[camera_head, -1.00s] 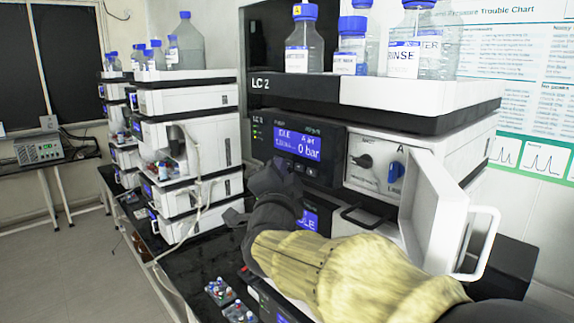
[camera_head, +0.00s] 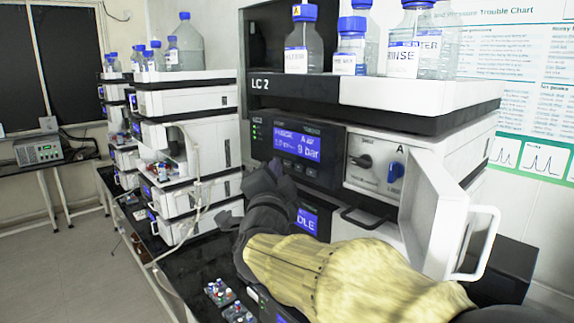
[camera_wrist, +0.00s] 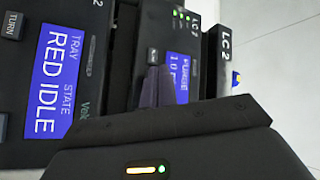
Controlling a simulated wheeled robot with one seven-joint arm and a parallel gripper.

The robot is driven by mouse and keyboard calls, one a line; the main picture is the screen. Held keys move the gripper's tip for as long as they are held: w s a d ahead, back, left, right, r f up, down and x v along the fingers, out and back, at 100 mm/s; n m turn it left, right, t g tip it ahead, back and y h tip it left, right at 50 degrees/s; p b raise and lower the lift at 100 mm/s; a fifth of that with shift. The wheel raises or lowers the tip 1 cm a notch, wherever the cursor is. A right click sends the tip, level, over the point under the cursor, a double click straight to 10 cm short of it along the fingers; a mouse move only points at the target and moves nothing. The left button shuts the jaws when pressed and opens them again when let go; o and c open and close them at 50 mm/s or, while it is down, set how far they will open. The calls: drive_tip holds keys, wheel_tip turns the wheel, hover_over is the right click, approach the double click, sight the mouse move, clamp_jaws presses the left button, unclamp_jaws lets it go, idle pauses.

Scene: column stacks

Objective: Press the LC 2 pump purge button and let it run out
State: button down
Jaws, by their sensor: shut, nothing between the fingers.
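The LC 2 pump module (camera_head: 388,200) stands at the right of the bench, its front door (camera_head: 432,215) swung open. Its blue display (camera_head: 300,148) reads PURGE with about 9 bar; it also shows rotated in the wrist view (camera_wrist: 180,75). Small dark buttons (camera_head: 307,171) sit below the display. In the wrist view my gripper's fingertips (camera_wrist: 157,72) point at the panel beside a small dark button (camera_wrist: 152,55). I cannot tell whether they touch the panel.
Solvent bottles (camera_head: 303,45) stand on top of the LC 2 stack. Below the pump, another module's display (camera_head: 306,220) reads IDLE; the wrist view shows RED IDLE (camera_wrist: 58,75). Vial racks (camera_head: 222,293) lie on the black bench. Another instrument stack (camera_head: 187,110) stands to the left.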

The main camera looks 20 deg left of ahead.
idle(0.3)
drive_tip(key=s, duration=0.1)
drive_tip(key=s+a, duration=0.1)
drive_tip(key=s, duration=0.1)
drive_tip(key=s+a, duration=0.1)
drive_tip(key=shift+s+a, duration=0.15)
drive_tip(key=shift+s, duration=0.1)
idle(1.0)
